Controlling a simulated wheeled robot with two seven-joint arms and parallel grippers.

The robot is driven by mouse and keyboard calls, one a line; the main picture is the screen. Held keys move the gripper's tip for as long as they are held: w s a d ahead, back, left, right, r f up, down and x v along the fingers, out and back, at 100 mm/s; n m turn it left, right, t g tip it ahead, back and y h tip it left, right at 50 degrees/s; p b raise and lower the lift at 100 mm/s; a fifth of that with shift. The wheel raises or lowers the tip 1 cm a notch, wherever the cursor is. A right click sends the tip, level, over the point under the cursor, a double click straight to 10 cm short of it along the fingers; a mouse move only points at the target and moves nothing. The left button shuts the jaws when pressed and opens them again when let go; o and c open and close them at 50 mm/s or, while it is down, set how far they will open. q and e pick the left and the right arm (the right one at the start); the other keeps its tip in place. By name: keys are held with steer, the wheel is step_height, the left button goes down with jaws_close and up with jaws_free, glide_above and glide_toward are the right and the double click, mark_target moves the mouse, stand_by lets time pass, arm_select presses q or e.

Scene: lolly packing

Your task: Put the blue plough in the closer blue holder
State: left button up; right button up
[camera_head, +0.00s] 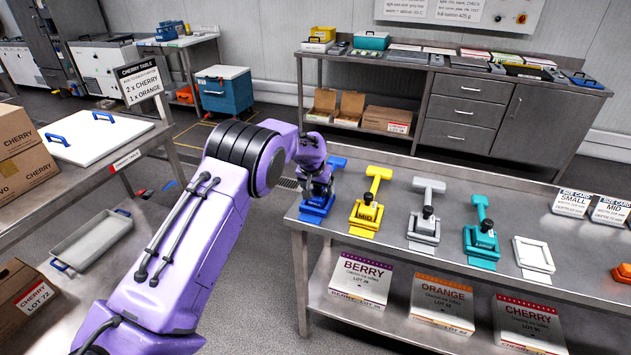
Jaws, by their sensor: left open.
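My left arm, purple, reaches in from the bottom left. My left gripper (318,190) is open and sits over the left end of the steel bench. Under and beside it is a blue holder (314,213) with a blue base. A blue T-shaped handle (337,162), which looks like the blue plough, shows just behind the gripper. The gripper hides most of the plough and part of the holder, so I cannot tell whether they touch or whether the plough is seated. My right gripper is not in view.
To the right on the bench (410,172) stand a yellow holder (366,216), a grey one (424,228) and a teal one (482,243), each with a T-handled tool. A white holder frame (534,254) looks empty. Cartons fill the lower shelf. A white-lidded table (98,138) stands left.

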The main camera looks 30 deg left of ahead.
arm_select(q)
steer(key=b+v, duration=0.1)
steer(key=v, duration=1)
